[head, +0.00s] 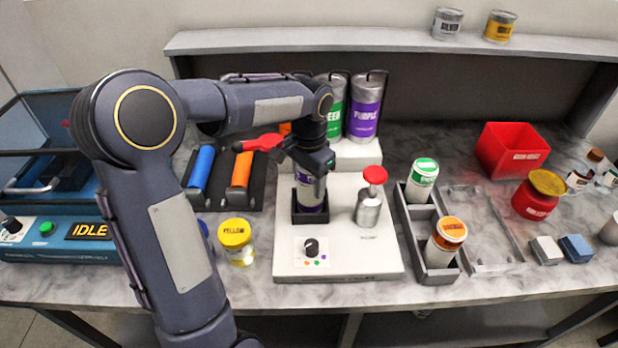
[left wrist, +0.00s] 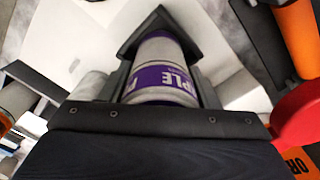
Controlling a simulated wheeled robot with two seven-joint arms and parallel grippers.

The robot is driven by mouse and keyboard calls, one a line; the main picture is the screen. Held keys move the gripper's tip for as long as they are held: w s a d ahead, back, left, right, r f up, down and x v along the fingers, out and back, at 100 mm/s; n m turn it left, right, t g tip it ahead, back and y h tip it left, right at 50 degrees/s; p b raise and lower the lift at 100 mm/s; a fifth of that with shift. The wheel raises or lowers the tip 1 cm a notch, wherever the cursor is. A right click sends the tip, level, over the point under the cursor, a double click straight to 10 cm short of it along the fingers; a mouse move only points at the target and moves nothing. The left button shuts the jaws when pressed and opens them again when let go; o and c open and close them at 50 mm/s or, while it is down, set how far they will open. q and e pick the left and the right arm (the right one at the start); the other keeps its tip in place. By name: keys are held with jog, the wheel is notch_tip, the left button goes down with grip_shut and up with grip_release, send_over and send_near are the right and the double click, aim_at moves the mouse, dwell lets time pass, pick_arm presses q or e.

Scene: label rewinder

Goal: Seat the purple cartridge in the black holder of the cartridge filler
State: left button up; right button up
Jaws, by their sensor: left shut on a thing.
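The purple cartridge (head: 311,187), a grey cylinder with a purple label band, stands about upright at the black holder (head: 311,217) on the white cartridge filler (head: 345,262). Its lower end is within the holder's walls; whether it touches the bottom is hidden. My left gripper (head: 312,165) comes from above and is shut on the cartridge's upper part. In the left wrist view the purple cartridge (left wrist: 160,75) lies between the fingers, with the black holder (left wrist: 160,22) around its far end. My right gripper is not in view.
A silver bottle with a red cap (head: 369,200) stands right of the holder. A knob (head: 311,247) sits in front. A grey tray (head: 440,270) holds green and orange jars on the right. A yellow jar (head: 237,243) stands left. Tall cans stand behind, including a purple one (head: 365,108).

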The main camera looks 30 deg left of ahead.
pick_arm(q)
jog(key=shift+f, duration=0.3)
jog(key=o, duration=1.2)
jog(key=shift+r, duration=0.1)
